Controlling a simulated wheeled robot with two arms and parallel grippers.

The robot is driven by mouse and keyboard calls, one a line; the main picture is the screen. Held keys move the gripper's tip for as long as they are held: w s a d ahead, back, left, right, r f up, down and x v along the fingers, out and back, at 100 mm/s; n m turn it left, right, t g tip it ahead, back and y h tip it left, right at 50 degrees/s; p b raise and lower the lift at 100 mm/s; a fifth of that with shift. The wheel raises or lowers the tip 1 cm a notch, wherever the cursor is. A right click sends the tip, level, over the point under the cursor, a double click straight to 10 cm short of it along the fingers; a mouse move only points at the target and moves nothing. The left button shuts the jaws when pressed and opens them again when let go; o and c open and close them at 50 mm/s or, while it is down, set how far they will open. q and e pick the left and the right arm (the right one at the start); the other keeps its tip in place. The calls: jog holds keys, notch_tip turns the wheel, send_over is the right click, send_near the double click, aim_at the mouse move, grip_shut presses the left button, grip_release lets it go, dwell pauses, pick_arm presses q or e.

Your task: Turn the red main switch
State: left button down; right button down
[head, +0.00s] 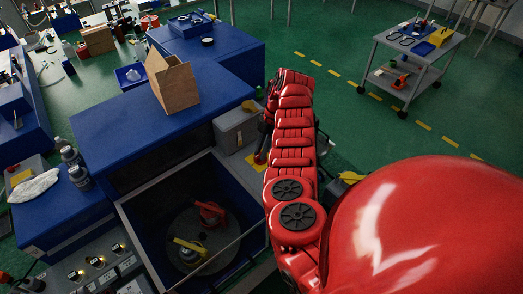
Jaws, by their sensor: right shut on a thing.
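My right arm comes up from the lower right, and its wrist bends down beside a grey box (236,130) on the bench. My right gripper (261,157) is a small dark shape at the box's right side. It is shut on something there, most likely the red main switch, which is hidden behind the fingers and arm. I cannot tell the switch's position. My left gripper is not in view.
A blue cabinet (112,110) carries an open cardboard box (172,82). In front is an open blue bay with a red part (208,213) and a yellow part (188,246) on a round plate. A grey cart (417,55) stands far right on clear green floor.

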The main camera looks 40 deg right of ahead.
dwell(0.3)
jog(key=c, duration=0.8)
grip_release()
jog(key=shift+d, duration=0.1)
